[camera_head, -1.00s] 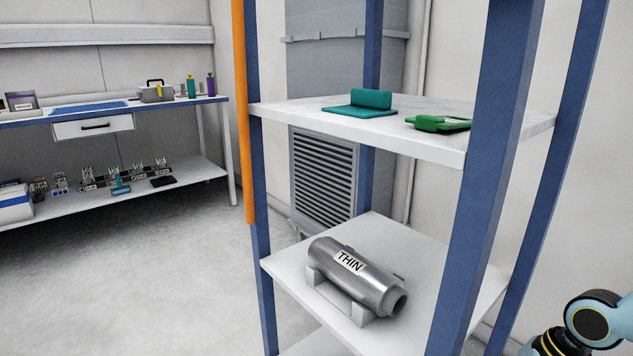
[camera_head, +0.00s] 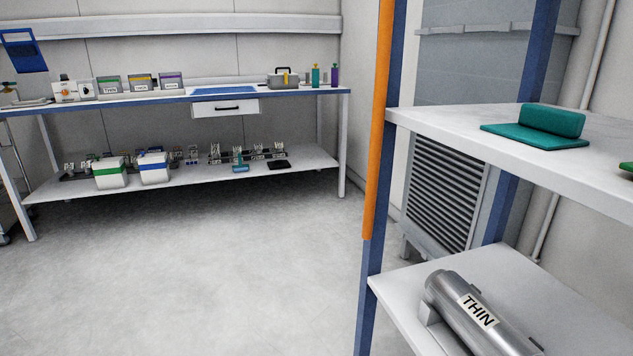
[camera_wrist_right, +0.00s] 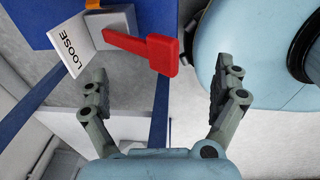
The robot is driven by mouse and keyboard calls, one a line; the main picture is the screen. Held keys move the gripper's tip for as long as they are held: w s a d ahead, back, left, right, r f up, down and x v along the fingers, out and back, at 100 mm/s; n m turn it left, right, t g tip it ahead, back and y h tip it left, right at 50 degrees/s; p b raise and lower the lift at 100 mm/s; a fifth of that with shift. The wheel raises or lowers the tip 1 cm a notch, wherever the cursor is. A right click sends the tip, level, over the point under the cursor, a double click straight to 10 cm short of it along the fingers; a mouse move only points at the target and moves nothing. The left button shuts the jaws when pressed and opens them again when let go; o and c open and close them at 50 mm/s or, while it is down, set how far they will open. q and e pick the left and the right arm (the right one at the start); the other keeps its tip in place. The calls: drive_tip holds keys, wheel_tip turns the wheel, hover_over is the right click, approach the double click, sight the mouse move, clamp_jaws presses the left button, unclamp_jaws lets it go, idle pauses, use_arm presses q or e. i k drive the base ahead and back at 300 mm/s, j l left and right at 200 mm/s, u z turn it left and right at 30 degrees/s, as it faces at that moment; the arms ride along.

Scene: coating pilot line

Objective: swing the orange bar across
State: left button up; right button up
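The orange bar (camera_head: 379,130) stands upright along the front blue post of the shelf rack in the head view. Its lower end is just above the lower shelf, and its top runs out of the picture. My right gripper (camera_wrist_right: 164,85) is open in the right wrist view, its two dark fingers wide apart. Nothing is between the fingertips. My left gripper is in no view.
A teal block (camera_head: 540,125) sits on the upper rack shelf. A metal cylinder marked THIN (camera_head: 475,310) lies on the lower one. A workbench (camera_head: 270,97) stands behind open floor (camera_head: 220,270). The wrist view shows a red handle (camera_wrist_right: 150,48) and a LOOSE label (camera_wrist_right: 72,55).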

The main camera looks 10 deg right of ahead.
sight(386, 10)
drive_tip(key=i+j, duration=0.2)
drive_tip(key=j, duration=0.2)
drive_tip(key=i+j, duration=0.15)
drive_tip(key=j, duration=0.25)
drive_tip(key=i+j, duration=0.2)
drive_tip(key=j, duration=0.15)
drive_tip(key=i+j, duration=0.2)
drive_tip(key=j, duration=0.2)
drive_tip(key=i+j, duration=0.15)
drive_tip(key=j, duration=0.25)
drive_tip(key=i+j, duration=0.2)
drive_tip(key=j, duration=0.2)
drive_tip(key=i+j, duration=0.2)
drive_tip(key=j, duration=0.2)
drive_tip(key=z, duration=1.65)
